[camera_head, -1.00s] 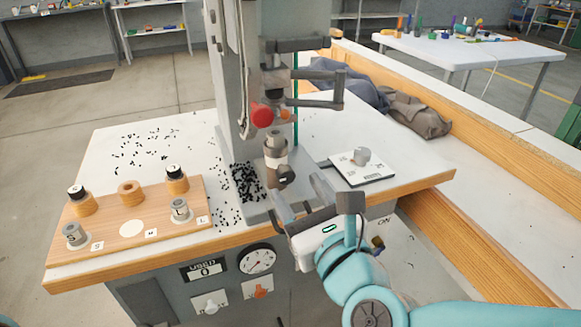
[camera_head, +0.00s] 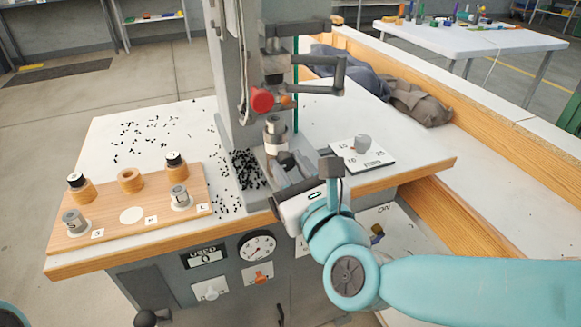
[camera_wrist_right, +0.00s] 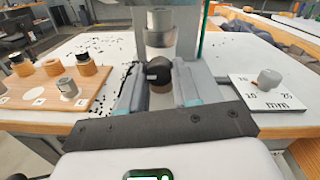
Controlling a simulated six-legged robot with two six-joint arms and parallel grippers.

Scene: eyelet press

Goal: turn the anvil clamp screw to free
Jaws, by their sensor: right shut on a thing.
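The anvil clamp screw has a dark knob (camera_head: 286,158) on the front of the anvil post (camera_head: 275,135), low on the press. In the right wrist view the round black knob (camera_wrist_right: 158,71) sits between the fingers, below the grey post (camera_wrist_right: 158,30). My right gripper (camera_head: 284,168) reaches in from the front right and is shut on the knob, with its grey fingers on either side. In the wrist view the fingers (camera_wrist_right: 158,84) partly hide what lies below the knob. My left gripper is not in view.
A wooden board (camera_head: 105,226) with several dies and spools lies on the left. A white dial plate (camera_head: 375,160) with a grey knob is right of my gripper. Black eyelets (camera_head: 245,170) lie beside the press.

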